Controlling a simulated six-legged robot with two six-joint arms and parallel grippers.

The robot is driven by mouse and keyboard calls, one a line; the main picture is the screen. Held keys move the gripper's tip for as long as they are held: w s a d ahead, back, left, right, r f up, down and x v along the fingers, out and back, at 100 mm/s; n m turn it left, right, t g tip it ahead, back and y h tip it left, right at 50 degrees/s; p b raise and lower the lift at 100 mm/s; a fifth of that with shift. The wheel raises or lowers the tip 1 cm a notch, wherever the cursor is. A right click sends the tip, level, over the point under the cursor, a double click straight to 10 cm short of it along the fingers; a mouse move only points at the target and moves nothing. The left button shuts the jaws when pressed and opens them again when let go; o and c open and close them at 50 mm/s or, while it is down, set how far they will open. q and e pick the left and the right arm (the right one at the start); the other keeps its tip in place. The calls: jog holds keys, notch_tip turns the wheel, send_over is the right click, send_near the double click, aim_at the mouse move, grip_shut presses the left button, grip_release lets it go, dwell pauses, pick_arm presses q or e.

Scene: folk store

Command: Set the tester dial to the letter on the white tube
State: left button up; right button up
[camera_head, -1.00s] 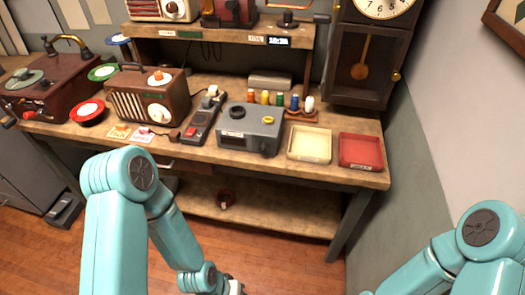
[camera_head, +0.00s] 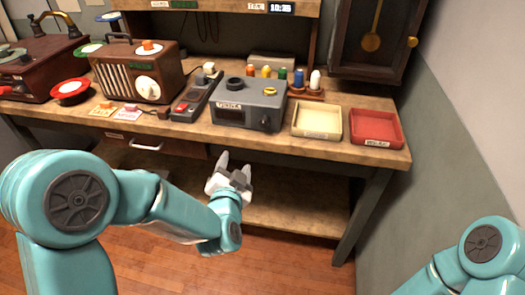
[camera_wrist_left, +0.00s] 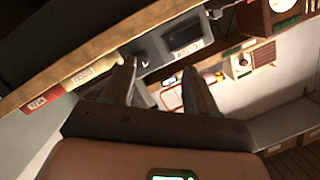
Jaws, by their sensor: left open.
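The grey tester box (camera_head: 250,104) stands on the workbench in the head view, with a black round socket and a yellow ring on top and a dark knob on its front right. The dial's letters are too small to read. The white tube (camera_head: 315,80) stands upright at the right end of a row of coloured tubes behind the tester; I cannot read a letter on it. My left gripper (camera_head: 234,168) is open and empty, in front of and below the bench edge. It also shows in the left wrist view (camera_wrist_left: 158,75). My right gripper is out of view.
A cream tray (camera_head: 317,134) and a red tray (camera_head: 375,141) lie right of the tester. A power strip (camera_head: 195,97) and a brown radio (camera_head: 138,72) stand to its left. A clock case (camera_head: 378,45) rises behind the trays. The bench's front edge lies between gripper and tester.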

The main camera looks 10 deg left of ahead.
pick_arm(q)
jog(key=d+t+h+b, duration=0.1)
jog(key=d+t+b, duration=0.1)
jog(key=d+b, duration=0.2)
send_near(263, 125)
jog(key=shift+m, duration=0.3)
jog(key=w, duration=0.8)
jog(key=shift+w+a+r, duration=0.1)
jog(key=shift+w+a, duration=0.2)
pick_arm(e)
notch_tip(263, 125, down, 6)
pick_arm(q)
jog(key=c, duration=1.1)
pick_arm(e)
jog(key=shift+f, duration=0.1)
